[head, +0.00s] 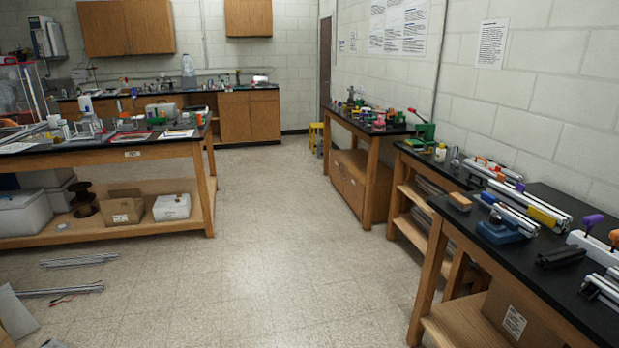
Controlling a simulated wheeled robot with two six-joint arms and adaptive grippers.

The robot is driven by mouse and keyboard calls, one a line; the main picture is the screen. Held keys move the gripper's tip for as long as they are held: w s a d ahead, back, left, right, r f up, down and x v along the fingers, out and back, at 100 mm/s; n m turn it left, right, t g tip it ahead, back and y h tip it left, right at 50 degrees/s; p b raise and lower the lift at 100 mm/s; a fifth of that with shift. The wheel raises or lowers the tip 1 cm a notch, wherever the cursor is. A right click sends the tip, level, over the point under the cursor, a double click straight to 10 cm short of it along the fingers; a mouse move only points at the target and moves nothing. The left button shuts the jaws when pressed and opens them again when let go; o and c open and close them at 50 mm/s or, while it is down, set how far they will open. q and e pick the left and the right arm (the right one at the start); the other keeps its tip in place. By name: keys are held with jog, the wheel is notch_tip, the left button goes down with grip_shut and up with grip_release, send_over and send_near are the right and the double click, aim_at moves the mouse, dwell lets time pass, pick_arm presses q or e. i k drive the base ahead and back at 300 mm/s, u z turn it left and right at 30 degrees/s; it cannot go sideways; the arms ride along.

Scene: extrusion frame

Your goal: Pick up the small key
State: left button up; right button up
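I cannot make out a small key anywhere in the head view; the items on the benches are too small to tell apart at this distance. Neither of my grippers shows in the head view. The nearest bench on the right (515,243) has a black top with metal extrusions (541,212), a blue-based fixture (500,231) and a dark block (560,257) on it. The bench on the left (130,154) carries many small tools and papers.
A wide clear floor (260,250) runs between the benches. Metal bars (80,260) lie on the floor at the left. Cardboard boxes (122,208) and white bins sit on the left bench's lower shelf. A yellow stool (316,135) stands at the back.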

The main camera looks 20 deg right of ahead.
aim_at(590, 222)
jog(key=z, duration=0.35)
jog(key=i, duration=1.05)
jog(key=z, duration=1.4)
jog(key=i, duration=0.95)
jog(key=z, duration=1)
